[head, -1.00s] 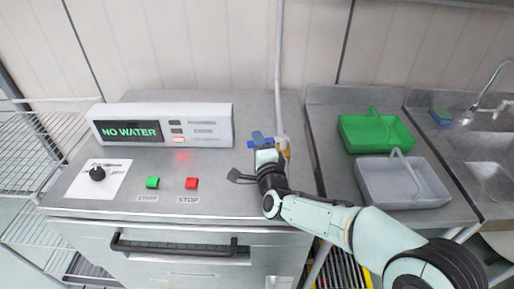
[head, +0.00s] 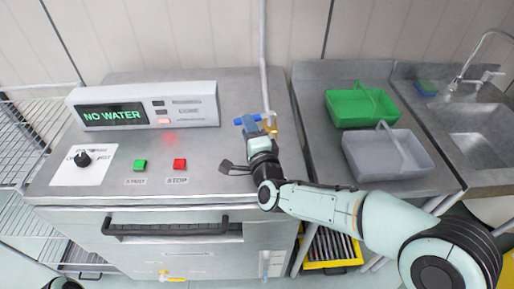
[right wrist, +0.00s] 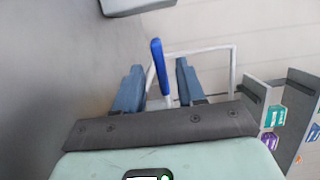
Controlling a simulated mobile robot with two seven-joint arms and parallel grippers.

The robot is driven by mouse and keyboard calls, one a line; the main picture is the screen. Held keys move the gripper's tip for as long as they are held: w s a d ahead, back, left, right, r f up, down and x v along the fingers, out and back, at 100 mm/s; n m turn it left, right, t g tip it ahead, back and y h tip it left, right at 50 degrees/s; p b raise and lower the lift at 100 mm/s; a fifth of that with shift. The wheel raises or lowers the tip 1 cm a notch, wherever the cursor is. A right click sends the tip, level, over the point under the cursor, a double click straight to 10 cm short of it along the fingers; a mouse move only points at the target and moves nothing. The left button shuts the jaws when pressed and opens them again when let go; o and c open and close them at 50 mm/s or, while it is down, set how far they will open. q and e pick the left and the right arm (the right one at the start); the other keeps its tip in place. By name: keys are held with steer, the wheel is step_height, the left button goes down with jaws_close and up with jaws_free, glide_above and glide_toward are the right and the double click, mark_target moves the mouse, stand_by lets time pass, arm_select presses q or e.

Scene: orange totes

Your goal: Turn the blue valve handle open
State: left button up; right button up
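The blue valve handle (head: 246,121) sits on a brass valve (head: 272,127) on the white pipe, at the right of the steel machine's top. My right gripper (head: 256,130) is at the valve. In the right wrist view, its two blue-grey fingers (right wrist: 158,88) stand apart. The long blue handle (right wrist: 158,62) shows between them, with visible gaps on both sides. In the head view, the gripper partly hides the valve. My left gripper is not clearly seen.
The panel (head: 142,106) reads "NO WATER". A knob (head: 83,159), green button (head: 140,165) and red button (head: 180,164) are left of my right gripper. Green (head: 361,105) and grey (head: 388,153) baskets stand on the right counter near the sink (head: 478,150). A wire rack (head: 22,150) is at left.

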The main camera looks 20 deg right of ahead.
steer(key=s, duration=0.9)
steer(key=shift+s+a, duration=0.1)
steer(key=shift+s, duration=0.1)
